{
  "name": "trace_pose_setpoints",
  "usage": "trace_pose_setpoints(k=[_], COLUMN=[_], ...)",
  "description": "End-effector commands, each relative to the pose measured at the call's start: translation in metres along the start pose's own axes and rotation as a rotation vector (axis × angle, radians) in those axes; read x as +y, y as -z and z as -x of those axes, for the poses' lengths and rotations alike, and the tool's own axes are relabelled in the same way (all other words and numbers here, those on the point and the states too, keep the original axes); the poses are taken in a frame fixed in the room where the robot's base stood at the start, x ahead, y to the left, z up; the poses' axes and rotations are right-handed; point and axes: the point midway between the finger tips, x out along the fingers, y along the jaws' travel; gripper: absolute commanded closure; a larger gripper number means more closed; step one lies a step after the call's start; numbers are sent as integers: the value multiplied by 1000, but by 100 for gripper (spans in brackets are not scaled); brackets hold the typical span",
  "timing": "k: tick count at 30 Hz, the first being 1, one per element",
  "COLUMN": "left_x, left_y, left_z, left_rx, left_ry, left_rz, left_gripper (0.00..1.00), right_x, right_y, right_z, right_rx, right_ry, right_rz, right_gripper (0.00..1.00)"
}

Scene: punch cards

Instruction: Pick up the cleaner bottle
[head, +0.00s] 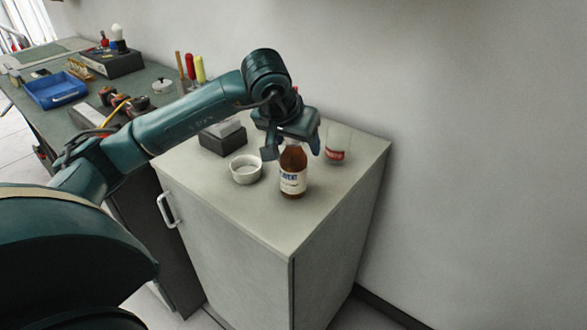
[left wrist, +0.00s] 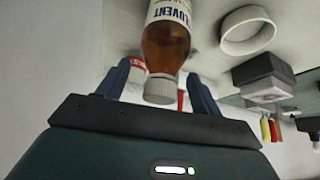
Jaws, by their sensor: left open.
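A brown bottle (head: 292,182) with a white label stands upright on the grey cabinet top; the label's visible letters end in "VENT". It is the only bottle clearly seen and fits the cleaner bottle. My left gripper (head: 292,147) is above it, pointing down, with a finger on either side of its upper part. In the left wrist view the bottle (left wrist: 166,45) shows its white cap between the two open fingers (left wrist: 159,82), with gaps at both sides. The gripper hides the cap in the head view.
A white container with a red label (head: 338,143) stands close behind the bottle, to the right. A white bowl (head: 246,169) is to the left, and a dark box (head: 222,138) is behind it. The cabinet top (head: 270,226) is clear in front. A wall runs along the right.

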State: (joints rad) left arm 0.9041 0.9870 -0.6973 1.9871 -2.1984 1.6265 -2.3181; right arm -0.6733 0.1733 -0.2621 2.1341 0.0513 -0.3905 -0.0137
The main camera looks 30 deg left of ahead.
Motion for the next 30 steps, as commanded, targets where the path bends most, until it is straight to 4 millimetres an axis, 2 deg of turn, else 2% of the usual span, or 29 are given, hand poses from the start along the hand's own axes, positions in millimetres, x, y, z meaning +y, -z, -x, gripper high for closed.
trace_pose_setpoints(k=[6, 30], left_x=[0, 0], left_y=[0, -1], left_z=[-1, -1], left_rx=[0, -4], left_ry=[0, 0], left_rz=[-1, -1], left_gripper=[34, 100], right_x=[2, -1], right_y=[-2, -2], right_z=[0, 0], right_rx=[-4, -4], right_ry=[2, 5], right_rz=[12, 7], right_gripper=[64, 64])
